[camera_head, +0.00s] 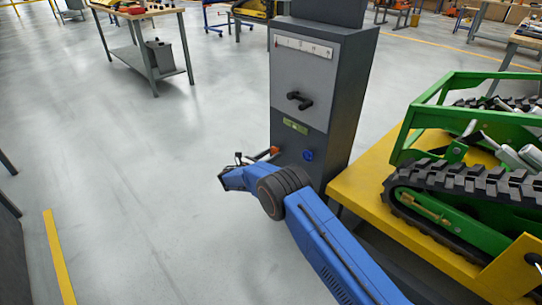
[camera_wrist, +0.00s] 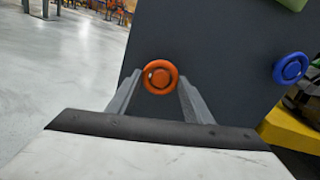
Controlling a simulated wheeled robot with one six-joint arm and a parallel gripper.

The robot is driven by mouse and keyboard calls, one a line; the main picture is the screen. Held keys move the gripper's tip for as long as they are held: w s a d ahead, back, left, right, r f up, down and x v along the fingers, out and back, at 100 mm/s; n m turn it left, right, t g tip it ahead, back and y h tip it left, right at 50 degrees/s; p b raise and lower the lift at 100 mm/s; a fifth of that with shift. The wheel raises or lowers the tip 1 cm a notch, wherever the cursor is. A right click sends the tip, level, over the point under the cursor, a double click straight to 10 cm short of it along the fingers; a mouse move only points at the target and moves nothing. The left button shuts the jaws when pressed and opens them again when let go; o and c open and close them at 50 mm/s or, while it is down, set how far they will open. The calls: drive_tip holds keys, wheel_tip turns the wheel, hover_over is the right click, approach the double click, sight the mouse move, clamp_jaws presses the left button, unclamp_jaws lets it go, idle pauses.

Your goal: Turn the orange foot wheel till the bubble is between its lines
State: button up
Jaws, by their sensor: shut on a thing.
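The orange foot wheel (camera_wrist: 160,77) is low on the front of a grey cabinet, and it also shows in the head view (camera_head: 274,150). My gripper (camera_wrist: 159,83) has one finger on each side of the wheel and is shut on it. In the head view my blue arm reaches to the cabinet's lower left, and the fingers are hard to make out there. A white strip with small marks (camera_head: 303,47) is high on the cabinet (camera_head: 290,72). It is too small to tell a bubble or its lines.
A blue wheel (camera_head: 307,155) is to the right of the orange one. A black handle (camera_head: 299,100) and a green label (camera_head: 295,125) are above. A yellow platform (camera_head: 375,205) with a green tracked carrier (camera_head: 465,200) stands at right.

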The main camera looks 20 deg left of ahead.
drive_tip(key=shift+s+a+f, duration=0.1)
drive_tip(key=shift+f, duration=0.05)
drive_tip(key=o, duration=1)
drive_tip(key=shift+o, duration=0.2)
drive_tip(key=v, duration=1.7)
drive_tip(key=shift+s, duration=0.2)
drive_tip(key=shift+a, duration=0.1)
